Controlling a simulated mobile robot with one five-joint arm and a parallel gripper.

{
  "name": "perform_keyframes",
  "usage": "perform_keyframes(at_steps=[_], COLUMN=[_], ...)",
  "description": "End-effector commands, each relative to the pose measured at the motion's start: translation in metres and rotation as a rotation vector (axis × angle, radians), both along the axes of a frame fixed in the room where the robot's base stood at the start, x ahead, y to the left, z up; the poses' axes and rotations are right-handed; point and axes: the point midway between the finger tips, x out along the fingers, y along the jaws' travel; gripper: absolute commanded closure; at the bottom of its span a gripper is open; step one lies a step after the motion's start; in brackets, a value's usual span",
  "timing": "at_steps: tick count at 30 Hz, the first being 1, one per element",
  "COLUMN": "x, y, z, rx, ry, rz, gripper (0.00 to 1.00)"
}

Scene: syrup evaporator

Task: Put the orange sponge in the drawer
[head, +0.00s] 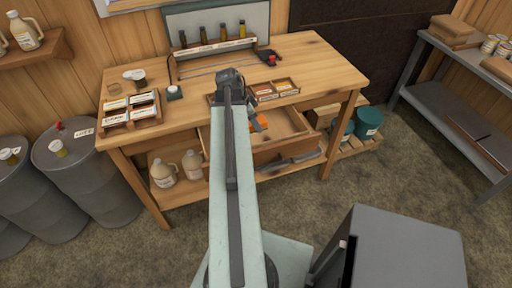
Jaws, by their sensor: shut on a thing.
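The open drawer (288,143) sticks out from the front of the wooden workbench. My arm reaches up to the bench, and its end bends down at the drawer. My gripper (258,124) is over the drawer's open inside, behind its front board. It is shut on the orange sponge (263,121), which shows only as a small orange patch at the fingers. My arm hides the drawer's left part. I cannot tell whether the sponge touches the drawer floor.
A compartment tray (276,90) with labels sits on the workbench (315,66) just behind the drawer. A second labelled tray (130,110) is at the left. Jugs (163,172) stand on the lower shelf. A grey box (395,250) is at the lower right.

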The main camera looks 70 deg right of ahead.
Motion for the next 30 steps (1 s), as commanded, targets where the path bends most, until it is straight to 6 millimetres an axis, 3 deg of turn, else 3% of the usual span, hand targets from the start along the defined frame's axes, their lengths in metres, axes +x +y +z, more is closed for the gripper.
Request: perform_keyframes(at_steps=[8, 14, 21, 30], x=[-0.001, -0.001, -0.001, -0.002], y=[-0.001, -0.001, -0.001, -0.001], z=[-0.059, -0.061, -0.099, -0.096], rx=[0.000, 0.000, 0.000, -0.001], ry=[0.000, 0.000, 0.000, 0.000], rz=[-0.001, -0.001, -0.001, -0.002], gripper=[1.00, 1.00, 1.00, 1.00])
